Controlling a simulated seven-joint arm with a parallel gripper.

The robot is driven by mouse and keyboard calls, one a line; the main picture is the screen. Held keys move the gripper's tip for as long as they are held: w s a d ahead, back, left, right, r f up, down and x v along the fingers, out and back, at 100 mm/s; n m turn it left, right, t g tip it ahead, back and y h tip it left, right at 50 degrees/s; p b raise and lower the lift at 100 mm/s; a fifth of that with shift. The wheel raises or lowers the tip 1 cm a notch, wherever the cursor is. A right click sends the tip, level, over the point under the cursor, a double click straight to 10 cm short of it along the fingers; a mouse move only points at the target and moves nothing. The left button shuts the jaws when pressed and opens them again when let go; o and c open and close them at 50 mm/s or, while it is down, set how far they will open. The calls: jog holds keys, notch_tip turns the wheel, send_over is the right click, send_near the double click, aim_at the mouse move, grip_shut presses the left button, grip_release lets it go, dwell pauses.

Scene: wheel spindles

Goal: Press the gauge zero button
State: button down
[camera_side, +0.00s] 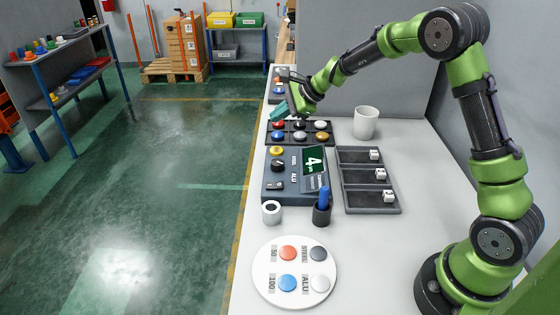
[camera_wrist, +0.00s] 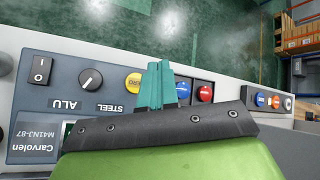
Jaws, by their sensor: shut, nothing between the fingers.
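The gauge (camera_side: 290,192) is a dark grey box with a lit green display reading 4 and a tilted panel. Its yellow zero button (camera_side: 276,151) is at the far left corner. In the wrist view the button (camera_wrist: 134,82) carries upside-down lettering and is partly hidden by my gripper. My gripper (camera_side: 277,114) has teal fingers, shut and empty, above the far left part of the black button panel, beyond the gauge. In the wrist view the fingertips (camera_wrist: 158,65) lie just right of the yellow button. I see no contact with it; the height gap is hard to tell.
The button panel (camera_side: 288,133) stands just beyond the gauge, with another small panel (camera_wrist: 269,102) farther on. A knob (camera_wrist: 90,79) and a rocker switch (camera_wrist: 41,70) are on the gauge. A mug (camera_side: 366,123), a compartment tray (camera_side: 347,173) and a round button plate (camera_side: 265,290) stand around.

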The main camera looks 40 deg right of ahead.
aim_at(279, 151)
jog(key=shift+f, duration=4)
jog(key=shift+f, duration=0.15)
jog(key=shift+f, duration=0.25)
jog(key=shift+f, duration=0.4)
jog(key=shift+r, duration=0.8)
jog(key=shift+r, duration=2.55)
